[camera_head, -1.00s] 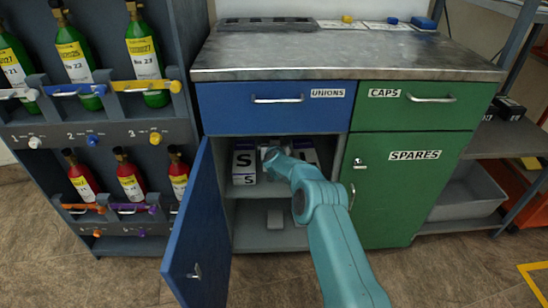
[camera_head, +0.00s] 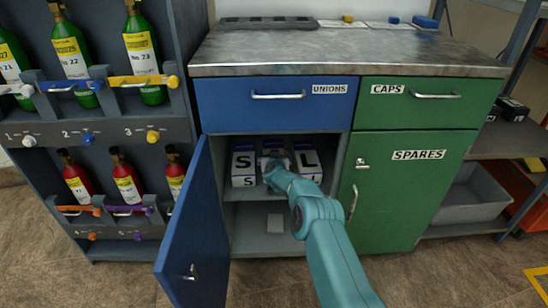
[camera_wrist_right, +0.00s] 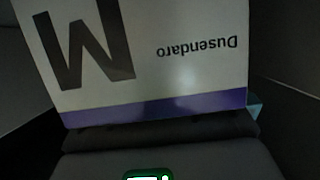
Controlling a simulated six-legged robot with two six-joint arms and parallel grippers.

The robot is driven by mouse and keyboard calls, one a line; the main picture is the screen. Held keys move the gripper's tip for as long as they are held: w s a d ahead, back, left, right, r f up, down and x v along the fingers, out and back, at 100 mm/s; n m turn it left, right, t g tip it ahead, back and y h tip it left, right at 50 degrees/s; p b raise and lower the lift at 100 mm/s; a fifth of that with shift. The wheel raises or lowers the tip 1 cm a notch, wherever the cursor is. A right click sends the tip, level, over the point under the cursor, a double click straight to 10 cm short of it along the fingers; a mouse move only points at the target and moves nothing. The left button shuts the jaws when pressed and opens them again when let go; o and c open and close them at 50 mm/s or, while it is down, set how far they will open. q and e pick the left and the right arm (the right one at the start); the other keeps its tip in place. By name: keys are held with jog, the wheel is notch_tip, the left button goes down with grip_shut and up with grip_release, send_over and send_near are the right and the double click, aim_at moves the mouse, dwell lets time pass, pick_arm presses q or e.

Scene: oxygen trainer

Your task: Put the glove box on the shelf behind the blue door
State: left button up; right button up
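The blue door (camera_head: 192,235) stands swung open to the left of the lower cabinet. On its upper shelf (camera_head: 243,190), a white box marked S (camera_head: 243,165) stands at the left and one marked L (camera_head: 308,163) at the right. My right gripper (camera_head: 273,164) is inside the cabinet between them, its fingers hidden. In the right wrist view a white glove box (camera_wrist_right: 180,50) with a large M and a purple edge fills the upper middle, very close to the gripper. I cannot tell whether it is gripped. My left gripper is not in view.
A small grey object (camera_head: 275,222) lies on the lower shelf. The blue UNIONS drawer (camera_head: 225,105) is shut above the opening, and the green SPARES door (camera_head: 405,200) is shut at its right. A cylinder rack (camera_head: 95,130) stands close on the left.

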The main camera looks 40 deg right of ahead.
jog(key=shift+r, duration=0.15)
jog(key=shift+s+a+r+p, duration=0.25)
jog(key=shift+s+p, duration=0.1)
jog(key=shift+p, duration=0.2)
jog(key=p+v, duration=0.4)
jog(key=v, duration=0.7)
jog(key=shift+a, duration=0.1)
